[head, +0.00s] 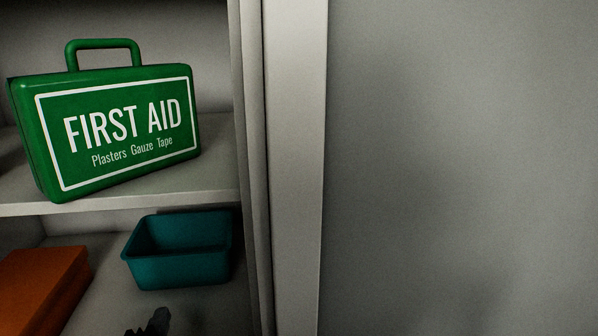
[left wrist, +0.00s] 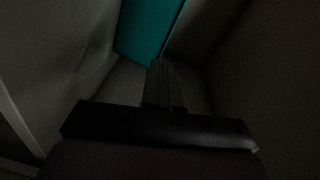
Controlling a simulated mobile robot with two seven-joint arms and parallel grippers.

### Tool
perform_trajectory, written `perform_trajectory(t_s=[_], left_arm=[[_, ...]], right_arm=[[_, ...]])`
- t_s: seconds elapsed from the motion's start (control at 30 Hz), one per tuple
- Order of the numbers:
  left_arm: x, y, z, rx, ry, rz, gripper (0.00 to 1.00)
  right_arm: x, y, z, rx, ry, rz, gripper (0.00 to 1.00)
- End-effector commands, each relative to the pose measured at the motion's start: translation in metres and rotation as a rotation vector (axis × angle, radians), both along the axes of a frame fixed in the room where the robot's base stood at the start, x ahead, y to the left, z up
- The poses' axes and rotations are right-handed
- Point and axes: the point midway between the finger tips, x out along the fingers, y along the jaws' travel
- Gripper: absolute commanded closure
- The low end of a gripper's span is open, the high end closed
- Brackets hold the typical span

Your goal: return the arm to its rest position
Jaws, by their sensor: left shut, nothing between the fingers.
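My left gripper (head: 148,324) shows as dark fingertips at the bottom edge of the head view, in front of the teal bin (head: 185,270) on the lower shelf. In the left wrist view the gripper's fingers (left wrist: 160,68) are together with nothing between them. They point toward the teal bin (left wrist: 140,30), which shows at the top of that dark view. The rest of the left arm is out of the head view. My right gripper is in neither view.
A green first aid case (head: 125,130) stands on the upper shelf (head: 150,195). An orange box (head: 40,285) lies left of the bin on the lower shelf (head: 105,295). The cabinet's upright side (head: 295,170) stands right of the shelves, with a plain grey surface (head: 460,150) beyond.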

Motion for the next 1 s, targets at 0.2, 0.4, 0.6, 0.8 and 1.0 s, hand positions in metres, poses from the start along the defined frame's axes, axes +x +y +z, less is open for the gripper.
perform_trajectory(t_s=[0.2,0.4,0.6,0.8,1.0], left_arm=[[-0.044,-0.055,-0.023,-0.509,0.099,-0.076,1.0],[-0.091,-0.115,-0.03,-0.986,0.247,-0.138,1.0],[-0.141,-0.173,-0.02,-1.411,0.428,-0.186,1.0],[-0.165,-0.191,0.014,-1.588,0.52,-0.173,1.0],[-0.166,-0.175,0.036,-1.543,0.504,-0.11,1.0]], right_arm=[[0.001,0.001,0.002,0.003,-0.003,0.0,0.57],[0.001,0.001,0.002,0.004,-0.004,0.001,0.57],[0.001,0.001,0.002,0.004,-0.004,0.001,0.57],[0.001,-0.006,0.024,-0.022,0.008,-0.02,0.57],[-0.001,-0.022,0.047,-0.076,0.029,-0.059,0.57]])
